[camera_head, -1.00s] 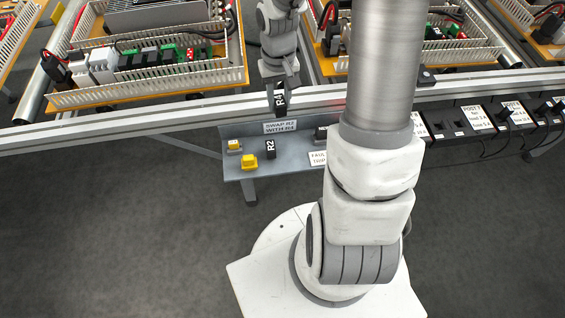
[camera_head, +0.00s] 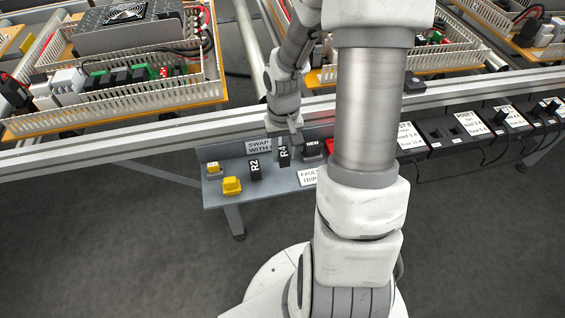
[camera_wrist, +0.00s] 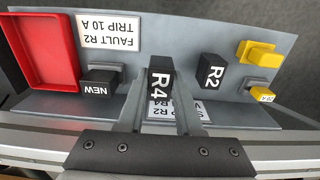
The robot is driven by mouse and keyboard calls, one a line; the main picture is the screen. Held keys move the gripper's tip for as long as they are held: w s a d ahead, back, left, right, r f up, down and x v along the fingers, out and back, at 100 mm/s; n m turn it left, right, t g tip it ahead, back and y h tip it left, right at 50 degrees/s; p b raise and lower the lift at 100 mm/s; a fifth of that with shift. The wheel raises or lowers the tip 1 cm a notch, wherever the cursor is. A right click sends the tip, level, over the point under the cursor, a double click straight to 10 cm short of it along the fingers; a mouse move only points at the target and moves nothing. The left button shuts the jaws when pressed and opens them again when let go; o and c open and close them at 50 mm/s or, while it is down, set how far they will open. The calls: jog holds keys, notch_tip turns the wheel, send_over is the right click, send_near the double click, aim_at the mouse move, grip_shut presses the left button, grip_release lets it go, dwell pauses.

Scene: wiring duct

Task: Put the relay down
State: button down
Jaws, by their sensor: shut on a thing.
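The black relay marked R4 (camera_head: 284,154) is between the fingers of my gripper (camera_head: 285,142), upright, at the grey shelf (camera_head: 228,198). In the wrist view R4 (camera_wrist: 160,80) sits between the two fingertips (camera_wrist: 160,98), its label facing the camera. I cannot tell whether its base touches the shelf. A second black relay, R2 (camera_head: 255,169), stands on the shelf to the left of R4; it also shows in the wrist view (camera_wrist: 211,72).
A black part marked NEW (camera_wrist: 98,82) and a red tray (camera_wrist: 45,55) are on the shelf's other side. Yellow parts (camera_head: 232,186) stand at its left end. A "swap R2 with R4" label (camera_head: 258,147) is behind R4. Bare shelf lies around R2.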

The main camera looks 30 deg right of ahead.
aim_at(283, 161)
jog(key=shift+f+b, duration=0.6)
jog(key=shift+f, duration=1.05)
jog(key=shift+f, duration=0.2)
jog(key=c, duration=0.6)
grip_release()
jog(key=shift+r, duration=0.1)
notch_tip(283, 161, up, 12)
jog(key=p, duration=0.5)
jog(key=shift+r, duration=0.1)
jog(key=shift+r, duration=0.1)
